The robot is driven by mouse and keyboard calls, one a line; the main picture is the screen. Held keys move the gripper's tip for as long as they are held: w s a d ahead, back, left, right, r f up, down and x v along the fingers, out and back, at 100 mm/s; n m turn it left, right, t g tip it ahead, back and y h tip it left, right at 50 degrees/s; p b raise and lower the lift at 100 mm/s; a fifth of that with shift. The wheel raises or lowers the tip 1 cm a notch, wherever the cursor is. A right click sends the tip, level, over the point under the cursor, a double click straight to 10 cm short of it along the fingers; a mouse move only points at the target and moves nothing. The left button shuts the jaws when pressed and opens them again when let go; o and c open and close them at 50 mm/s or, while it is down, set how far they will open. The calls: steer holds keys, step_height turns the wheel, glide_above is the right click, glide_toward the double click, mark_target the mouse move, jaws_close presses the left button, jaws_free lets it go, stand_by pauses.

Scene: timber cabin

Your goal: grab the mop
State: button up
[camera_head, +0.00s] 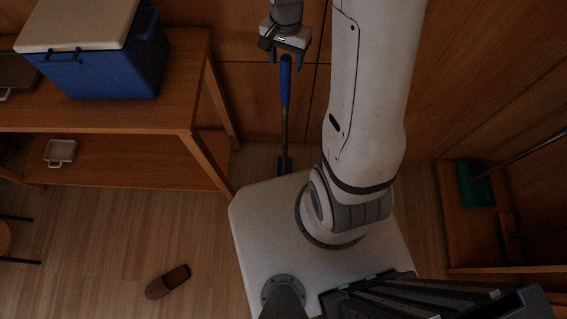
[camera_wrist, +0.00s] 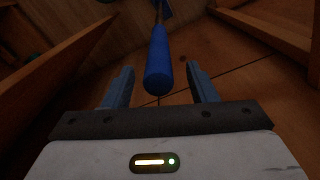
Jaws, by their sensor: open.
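A long-handled tool, which I take for the mop, stands near the wooden wall with a blue grip (camera_head: 285,82), a dark shaft and a blue-grey head low near the floor. Its head is partly hidden behind my white base. My gripper (camera_head: 289,58) is open at the top end of the blue grip. In the wrist view, the blue grip (camera_wrist: 158,62) lies between the two fingers of my gripper (camera_wrist: 160,76), with a visible gap on both sides. The fingers are not closed on it.
A wooden shelf table (camera_head: 168,112) at left holds a blue cooler (camera_head: 105,68) with a pale lid; a small white tray (camera_head: 60,152) is on its lower shelf. A brown shoe (camera_head: 167,281) lies on the floor. A teal-headed tool (camera_head: 475,185) is in a wooden rack at right.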

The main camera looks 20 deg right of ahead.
steer(key=shift+f, duration=0.9)
jaws_close()
steer(key=shift+r, duration=0.1)
